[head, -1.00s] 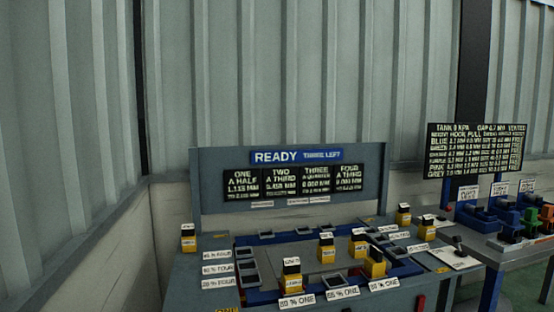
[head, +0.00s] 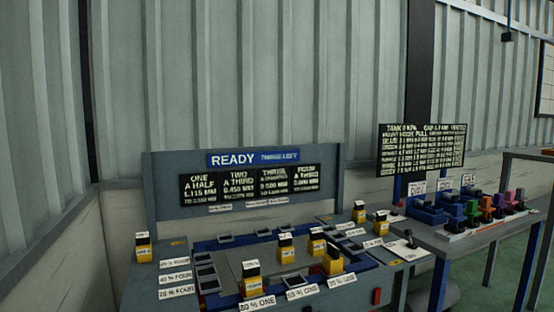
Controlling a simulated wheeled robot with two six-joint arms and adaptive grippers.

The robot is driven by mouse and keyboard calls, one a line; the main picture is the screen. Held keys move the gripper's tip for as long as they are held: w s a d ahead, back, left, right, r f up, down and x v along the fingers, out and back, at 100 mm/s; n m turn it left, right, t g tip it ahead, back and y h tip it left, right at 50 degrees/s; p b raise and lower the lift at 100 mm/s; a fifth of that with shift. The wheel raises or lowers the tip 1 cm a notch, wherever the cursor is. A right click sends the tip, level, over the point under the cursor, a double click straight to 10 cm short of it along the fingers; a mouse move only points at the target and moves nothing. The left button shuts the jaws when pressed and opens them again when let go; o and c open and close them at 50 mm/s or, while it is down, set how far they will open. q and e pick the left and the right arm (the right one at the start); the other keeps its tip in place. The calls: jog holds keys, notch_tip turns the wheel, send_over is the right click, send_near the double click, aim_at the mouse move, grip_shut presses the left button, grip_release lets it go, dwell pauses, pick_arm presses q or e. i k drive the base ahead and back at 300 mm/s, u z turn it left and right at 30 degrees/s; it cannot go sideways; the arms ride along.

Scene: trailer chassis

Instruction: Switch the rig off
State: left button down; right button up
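The rig is a grey-blue bench (head: 150,285) with an upright back panel (head: 163,185) in the head view. A blue sign (head: 235,160) on the panel reads READY, with smaller text beside it that looks like THREE LEFT. Below it are several dark readouts (head: 240,187). Yellow blocks with black tops (head: 252,280) stand on the bench among white percentage labels. A small dark lever (head: 409,238) stands on a pale plate at the bench's right end; I cannot tell its position or whether it is the switch. Neither of my grippers is in view.
A second bench (head: 470,238) stands to the right with coloured blocks (head: 487,206) in a row and a dark text board (head: 421,150) above. Another table frame (head: 530,156) is at the far right. Green floor (head: 505,285) shows between them. A corrugated wall is behind.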

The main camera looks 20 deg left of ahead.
aim_at(407, 232)
jog(key=z, duration=0.75)
jog(key=i, duration=1.2)
jog(key=u, duration=0.25)
